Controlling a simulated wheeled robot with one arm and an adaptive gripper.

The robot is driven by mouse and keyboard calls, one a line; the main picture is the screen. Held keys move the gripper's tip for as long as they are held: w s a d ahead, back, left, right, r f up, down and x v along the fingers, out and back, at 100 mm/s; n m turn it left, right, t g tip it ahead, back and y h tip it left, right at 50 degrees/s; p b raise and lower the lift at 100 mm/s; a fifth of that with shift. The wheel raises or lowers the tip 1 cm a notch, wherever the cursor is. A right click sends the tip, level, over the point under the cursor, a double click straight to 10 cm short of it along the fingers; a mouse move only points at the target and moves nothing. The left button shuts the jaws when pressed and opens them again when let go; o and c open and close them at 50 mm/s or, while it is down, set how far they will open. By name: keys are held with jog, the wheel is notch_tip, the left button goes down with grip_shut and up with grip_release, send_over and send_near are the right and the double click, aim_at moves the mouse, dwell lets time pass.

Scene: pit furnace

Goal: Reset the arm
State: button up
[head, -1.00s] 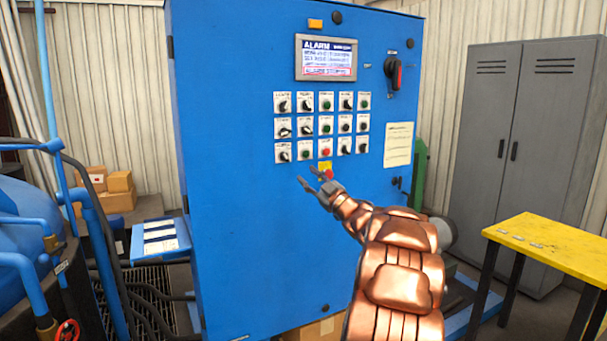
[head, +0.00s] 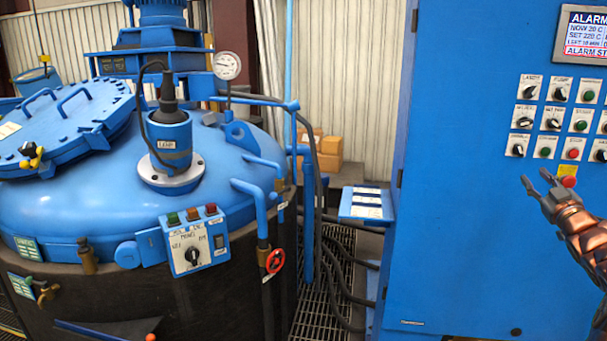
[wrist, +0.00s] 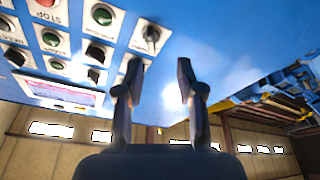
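My gripper (head: 538,186) is at the right edge of the head view, at the end of my copper-coloured arm. It is in front of the blue control cabinet (head: 455,200), just left of the red emergency button (head: 568,182) on its yellow plate. In the wrist view my gripper (wrist: 160,75) shows two dark fingers standing apart with nothing between them. The cabinet's knobs and buttons (wrist: 100,30) lie close beyond the fingers there. I cannot tell whether a finger touches the panel.
A blue furnace vessel (head: 90,200) with an open-looking lid (head: 65,125), a gauge (head: 227,66) and a small control box (head: 195,245) fills the left. A red valve wheel (head: 275,261), hoses and a floor grating (head: 322,290) lie between it and the cabinet. Boxes (head: 322,150) stand behind.

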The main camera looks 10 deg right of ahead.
jog(key=w+a+f+m+g+h, duration=0.2)
jog(key=a+f+m+g, duration=0.3)
jog(key=a, duration=0.6)
jog(key=s+a+f+g+y, duration=0.1)
jog(key=s+a+f+g, duration=0.3)
jog(key=a, duration=0.4)
jog(key=s+a+f+g+y, duration=0.1)
jog(key=s+a+f+g, duration=0.2)
jog(key=s+a+f, duration=0.3)
jog(key=s+a+f+g+y, duration=0.2)
jog(key=s+a+f+g, duration=0.2)
jog(key=s+a, duration=0.8)
jog(key=s+a+f+n+g+y, duration=0.1)
jog(key=s+a+f+g, duration=0.3)
jog(key=s+a, duration=0.8)
jog(key=s+g+y+p, duration=0.1)
jog(key=s+g, duration=0.1)
jog(key=s, duration=0.6)
jog(key=shift+s+a, duration=0.15)
jog(key=shift+a, duration=0.25)
jog(key=shift+f, duration=0.1)
